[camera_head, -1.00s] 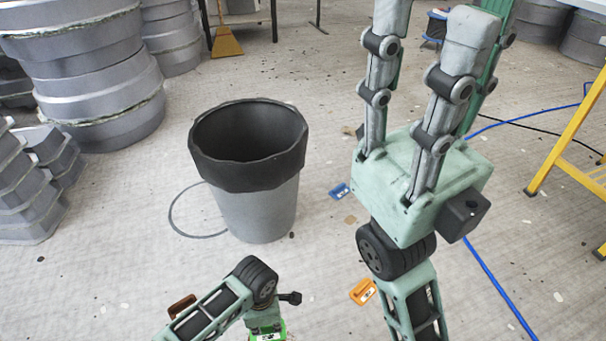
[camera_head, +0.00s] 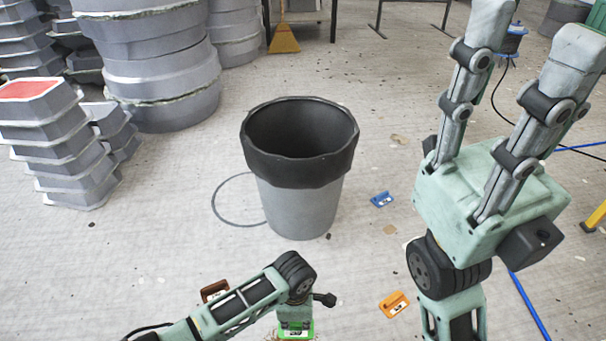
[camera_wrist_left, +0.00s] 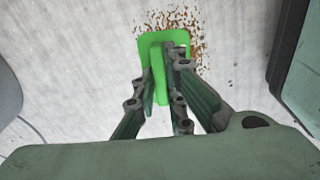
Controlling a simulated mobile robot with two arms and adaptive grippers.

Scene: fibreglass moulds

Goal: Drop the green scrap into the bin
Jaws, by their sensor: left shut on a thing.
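The green scrap (camera_wrist_left: 175,38) is a bright green piece with a raised rib. In the left wrist view, the fingers of my left gripper (camera_wrist_left: 163,65) are shut on that rib. In the head view, the green scrap (camera_head: 297,334) shows at the bottom edge, under my left gripper (camera_head: 296,320), partly hidden. The bin (camera_head: 303,205) is a grey bucket with a dark folded liner rim, upright on the floor, beyond my left gripper. Its visible inside looks empty. My right gripper (camera_head: 535,45) is at the right, fingers up and apart, empty.
A blue scrap (camera_head: 382,199), an orange scrap (camera_head: 394,304) and a brown scrap (camera_head: 214,290) lie on the floor around the bin. Grey mould stacks (camera_head: 160,70) stand at the left. A blue hose (camera_head: 530,310) runs at the right. Floor left of the bin is mostly clear.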

